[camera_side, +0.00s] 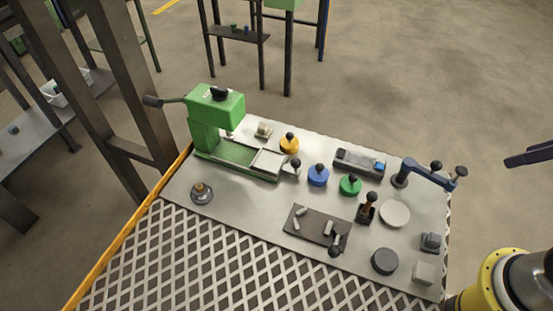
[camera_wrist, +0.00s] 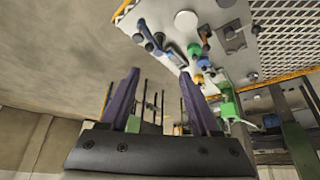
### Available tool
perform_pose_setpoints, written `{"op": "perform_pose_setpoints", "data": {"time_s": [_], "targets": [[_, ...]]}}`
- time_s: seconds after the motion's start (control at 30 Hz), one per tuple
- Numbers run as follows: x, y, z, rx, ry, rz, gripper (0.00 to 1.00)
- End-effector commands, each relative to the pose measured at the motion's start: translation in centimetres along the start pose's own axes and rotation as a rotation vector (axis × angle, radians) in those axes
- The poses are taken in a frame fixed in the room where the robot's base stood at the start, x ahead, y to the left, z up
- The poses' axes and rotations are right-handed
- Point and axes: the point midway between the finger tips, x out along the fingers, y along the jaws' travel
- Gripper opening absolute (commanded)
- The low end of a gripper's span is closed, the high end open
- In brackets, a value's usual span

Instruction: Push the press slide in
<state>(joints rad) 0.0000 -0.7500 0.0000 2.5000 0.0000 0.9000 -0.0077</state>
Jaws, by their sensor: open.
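The green press (camera_side: 215,110) stands at the back left of the work table in the side view, with a dark lever on its left. Its press slide (camera_side: 268,161) sticks out to the right of the press on a green bed (camera_side: 230,153), with a black-knobbed handle (camera_side: 296,164) at its outer end. In the wrist view the green press (camera_wrist: 229,108) is small and sideways, and the slide is hard to make out. My gripper (camera_wrist: 160,72) is open and empty, its purple fingers apart. In the side view, part of it shows at the right edge, well away from the slide.
Yellow (camera_side: 289,145), blue (camera_side: 317,176) and green (camera_side: 350,186) knobbed discs stand right of the slide. A blue crank arm (camera_side: 430,170) rises at the table's right. A dark plate (camera_side: 312,226) with small pieces lies in front. A brass-topped disc (camera_side: 202,194) sits front left.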

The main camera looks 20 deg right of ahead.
Motion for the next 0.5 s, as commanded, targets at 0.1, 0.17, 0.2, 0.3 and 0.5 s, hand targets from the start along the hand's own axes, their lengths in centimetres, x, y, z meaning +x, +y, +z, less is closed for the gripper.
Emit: {"op": "perform_pose_setpoints", "data": {"time_s": [0.1,0.17,0.2,0.3,0.5], "targets": [[0.0,0.0,0.0,-0.084,-0.001,0.0,0.64],[0.0,0.0,0.1,-0.171,-0.003,-0.002,0.64],[-0.2,-0.1,-0.1,-0.246,0.001,-0.004,0.64],[-1.3,-0.3,-1.7,-0.466,0.037,-0.004,0.64],[-2.7,-1.0,-6.4,-0.942,0.069,-0.014,0.64]]}}
